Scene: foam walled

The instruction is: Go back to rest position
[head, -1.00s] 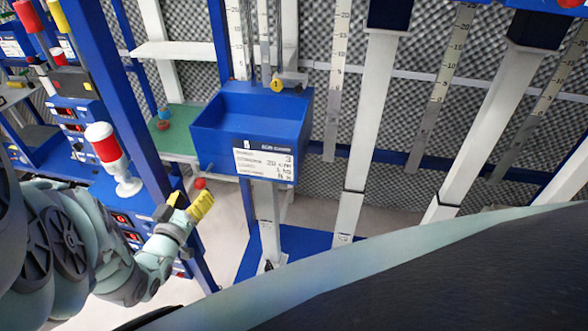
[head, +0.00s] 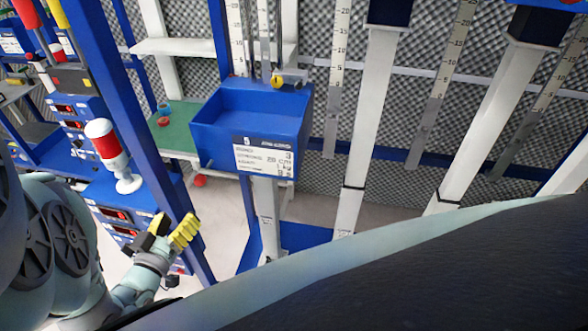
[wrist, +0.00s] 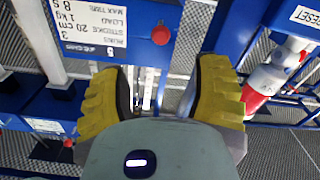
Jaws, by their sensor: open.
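My gripper (head: 172,232) has yellow padded fingers and is at the lower left of the head view, in front of a blue upright post. In the wrist view my gripper (wrist: 163,95) shows its two yellow fingers spread apart with nothing between them. The gripper is open and empty. It is below and left of the blue bin (head: 252,125) with the white label, apart from it.
A red-and-white lamp (head: 113,155) stands on a blue shelf just above my arm. A blue post (head: 130,115) runs close beside my gripper. A green-topped table (head: 180,130) holds small items. Tall white posts (head: 362,130) stand at right.

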